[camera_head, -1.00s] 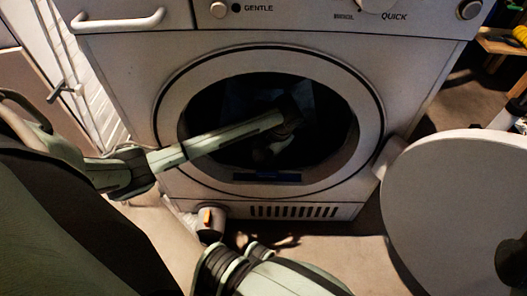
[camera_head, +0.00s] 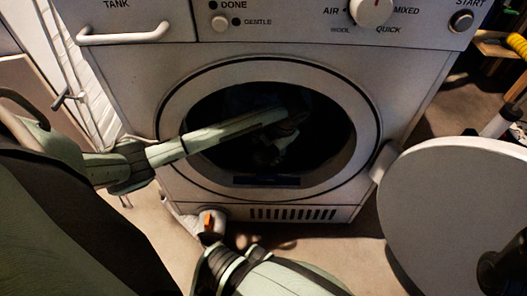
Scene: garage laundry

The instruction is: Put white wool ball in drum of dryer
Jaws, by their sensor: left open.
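The dryer (camera_head: 126,75) faces me with its round door (camera_head: 440,185) swung open to the right. Its drum (camera_head: 325,150) is dark inside. My left arm reaches in through the opening from the left. My left gripper (camera_head: 272,150) is inside the drum, dim and partly lost in shadow; its jaws are open. I cannot make out the white wool ball clearly; shadow and the gripper may hide it.
The control panel (camera_head: 300,25) is above the opening, with a tank handle (camera_head: 123,34) at its left. A small pale object with an orange mark (camera_head: 209,224) is below the dryer's lower left. A wooden shelf (camera_head: 497,47) stands at the far right.

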